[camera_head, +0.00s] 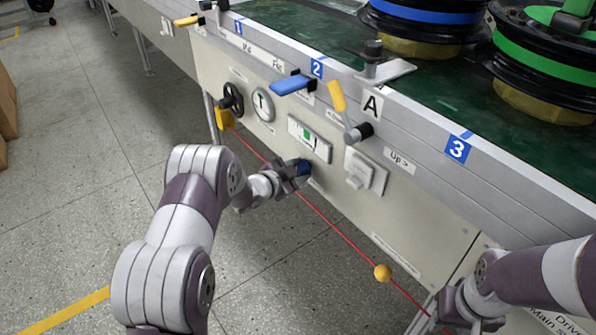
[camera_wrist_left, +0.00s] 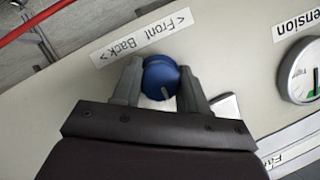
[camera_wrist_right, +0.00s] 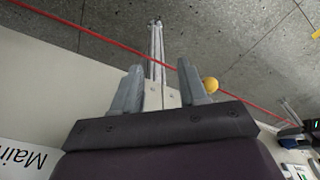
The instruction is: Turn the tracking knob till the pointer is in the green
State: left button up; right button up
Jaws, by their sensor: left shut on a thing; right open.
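The tracking knob (camera_head: 304,168) is blue and sits on the pale panel, below the tracking gauge. My left gripper (camera_head: 297,173) is shut on it. In the left wrist view the knob (camera_wrist_left: 160,76) shows between both fingers (camera_wrist_left: 160,85), with a light line on its face and a "Front Back" label beside it. The tracking gauge (camera_head: 310,139) is a white rectangle with a green patch (camera_head: 306,131). A thin dark mark shows to the right of the green, but the pointer is too small to be sure of. My right gripper (camera_wrist_right: 157,85) is open and empty.
A round dial (camera_head: 263,105) and black handwheel (camera_head: 232,98) are left of the gauge; a white switch (camera_head: 362,172) is right. A red cord (camera_head: 330,222) with a yellow ball (camera_head: 382,272) runs before the panel. Levers and a green belt (camera_head: 300,30) are above.

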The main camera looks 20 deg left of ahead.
pick_arm(q)
jog(key=shift+f+m+t+y+b, duration=0.3)
jog(key=shift+m+t+b, duration=0.3)
jog(key=shift+m+b, duration=0.5)
jog(key=m+t+b, duration=0.1)
jog(key=m+b, duration=0.1)
jog(key=b, duration=0.1)
jog(key=m+t+b, duration=0.1)
jog(key=m+b, duration=0.2)
jog(key=b, duration=0.1)
jog(key=shift+f+t+y, duration=0.1)
jog(key=shift+t+y, duration=0.2)
jog(key=shift+t, duration=0.1)
jog(key=shift+m+t+b, duration=0.3)
jog(key=shift+m+b, duration=0.7)
jog(key=shift+b, duration=0.25)
jog(key=shift+r+m+b, duration=0.2)
jog(key=shift+m+b, duration=0.45)
jog(key=shift+m, duration=0.05)
jog(key=shift+t, duration=0.3)
jog(key=shift+d, duration=0.1)
jog(key=o, duration=1)
jog(key=shift+o, duration=0.2)
jog(key=shift+r, duration=0.1)
